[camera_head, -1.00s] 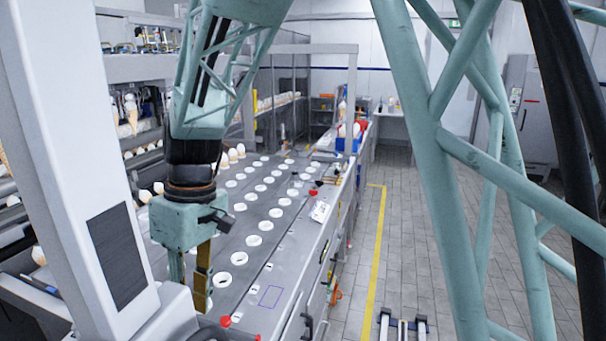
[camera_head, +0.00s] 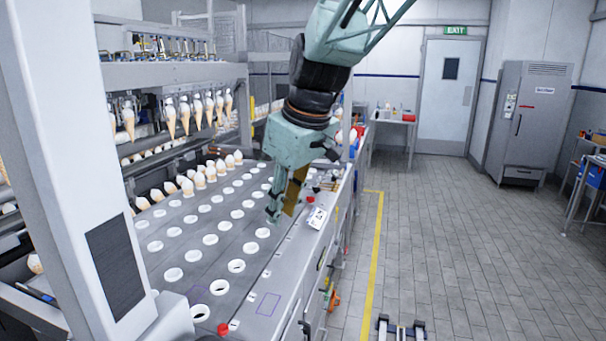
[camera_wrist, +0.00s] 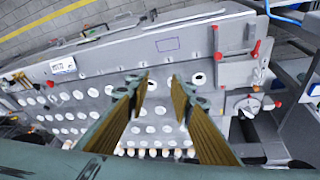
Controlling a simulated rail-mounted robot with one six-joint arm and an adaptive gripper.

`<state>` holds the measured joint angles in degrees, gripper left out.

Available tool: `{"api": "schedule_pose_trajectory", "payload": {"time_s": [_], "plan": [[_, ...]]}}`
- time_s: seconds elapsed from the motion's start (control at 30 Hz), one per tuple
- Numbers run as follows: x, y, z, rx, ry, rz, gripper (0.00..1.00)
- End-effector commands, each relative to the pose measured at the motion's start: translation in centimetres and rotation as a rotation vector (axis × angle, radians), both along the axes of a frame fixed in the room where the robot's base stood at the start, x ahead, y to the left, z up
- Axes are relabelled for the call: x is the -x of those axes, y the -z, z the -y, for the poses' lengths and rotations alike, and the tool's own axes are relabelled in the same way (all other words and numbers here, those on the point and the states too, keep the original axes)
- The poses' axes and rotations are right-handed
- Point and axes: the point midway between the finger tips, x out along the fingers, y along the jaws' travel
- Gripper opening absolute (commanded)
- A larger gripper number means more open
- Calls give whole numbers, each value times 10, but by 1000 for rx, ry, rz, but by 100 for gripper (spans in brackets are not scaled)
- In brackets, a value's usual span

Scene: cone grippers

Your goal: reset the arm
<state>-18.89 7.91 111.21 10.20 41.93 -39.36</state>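My gripper (camera_head: 284,205) hangs from my teal arm above the right part of the conveyor plate (camera_head: 250,262) in the head view. It points down and is tilted a little. In the wrist view its two fingers (camera_wrist: 160,88) stand apart with nothing between them, and the plate with its round holes shows below. The gripper is open and empty, clear of the cones.
Several cones (camera_head: 212,172) stand in the back left rows, and more hang from the rack (camera_head: 190,72). A red knob (camera_head: 222,329) sits at the plate's front.

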Motion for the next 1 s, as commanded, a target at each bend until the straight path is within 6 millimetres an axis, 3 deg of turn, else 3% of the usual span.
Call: {"api": "schedule_pose_trajectory", "payload": {"time_s": [0.17,0.37,1.0], "plan": [[-15,-33,47,-11,69,68,21],[3,-55,89,-19,150,96,21],[130,-63,164,-40,393,44,21]]}}
